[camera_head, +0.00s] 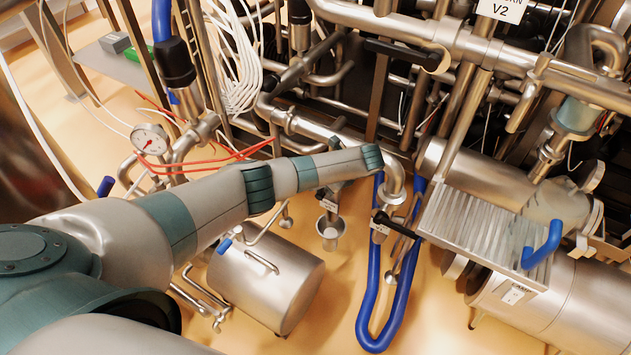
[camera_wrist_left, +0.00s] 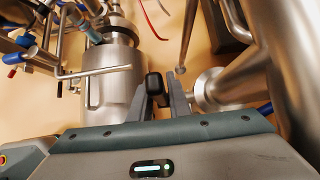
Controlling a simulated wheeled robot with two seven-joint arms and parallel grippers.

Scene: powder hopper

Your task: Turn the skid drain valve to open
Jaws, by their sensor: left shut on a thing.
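My left arm reaches across the head view to the pipework, and its gripper (camera_head: 335,188) is mostly hidden below the forearm's end. In the left wrist view the two fingers of my left gripper (camera_wrist_left: 166,95) are closed around a black valve handle (camera_wrist_left: 155,84). In the head view a small tag (camera_head: 328,205) hangs there, above a steel funnel-like cup (camera_head: 330,230). Another black lever (camera_head: 396,225) sits to the right on a tagged pipe outlet. The tags are too small to read. My right gripper is not in view.
A steel tank (camera_head: 265,275) stands below my arm. A blue hose (camera_head: 372,325) loops to the floor on the right. A ribbed metal cover (camera_head: 480,230) is further right. A pressure gauge (camera_head: 150,139) and red wires are on the left. Pipes crowd the back.

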